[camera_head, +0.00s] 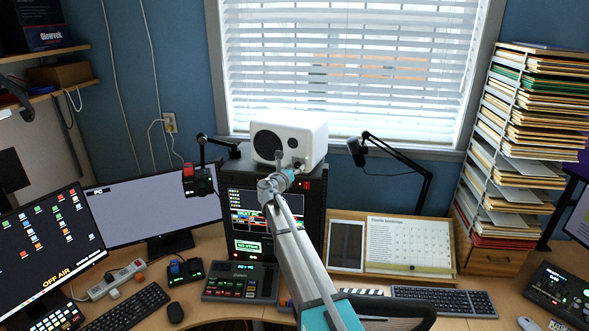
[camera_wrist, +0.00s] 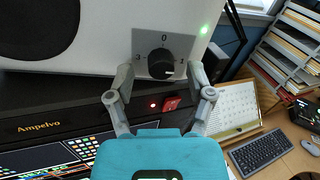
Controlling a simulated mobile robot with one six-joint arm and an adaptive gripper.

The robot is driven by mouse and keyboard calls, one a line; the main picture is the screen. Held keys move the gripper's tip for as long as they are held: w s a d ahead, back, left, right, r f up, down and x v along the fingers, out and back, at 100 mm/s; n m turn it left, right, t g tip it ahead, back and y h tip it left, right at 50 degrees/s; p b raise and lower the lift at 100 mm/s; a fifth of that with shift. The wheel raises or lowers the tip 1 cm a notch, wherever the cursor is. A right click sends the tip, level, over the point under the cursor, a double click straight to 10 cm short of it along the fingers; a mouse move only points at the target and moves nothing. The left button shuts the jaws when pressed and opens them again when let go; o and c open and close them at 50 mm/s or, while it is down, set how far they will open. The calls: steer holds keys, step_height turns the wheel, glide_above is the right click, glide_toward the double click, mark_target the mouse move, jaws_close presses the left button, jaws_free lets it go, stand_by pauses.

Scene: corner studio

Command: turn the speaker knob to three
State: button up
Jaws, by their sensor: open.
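The white speaker (camera_head: 308,135) stands on top of the dark equipment rack, with a round black cone on its left. In the wrist view its front face (camera_wrist: 105,50) fills the top. The black speaker knob (camera_wrist: 160,63) sits on a grey plate (camera_wrist: 144,40) marked 3 at left, 0 at top and 1 at right. A white mark on the knob seems to point right and slightly down, near the 1. My gripper (camera_wrist: 162,78) is open, its fingers either side of the knob and apart from it. My gripper also shows before the speaker in the head view (camera_head: 285,166).
A green light (camera_wrist: 205,28) glows right of the knob. A red button (camera_wrist: 171,103) is on the rack (camera_head: 316,210) below. A microphone arm (camera_head: 398,153) stands right of the speaker, another device (camera_head: 199,181) left. The window blinds (camera_head: 345,60) are behind.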

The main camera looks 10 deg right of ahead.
stand_by(0.3)
jaws_close()
steer(key=shift+w, duration=0.1)
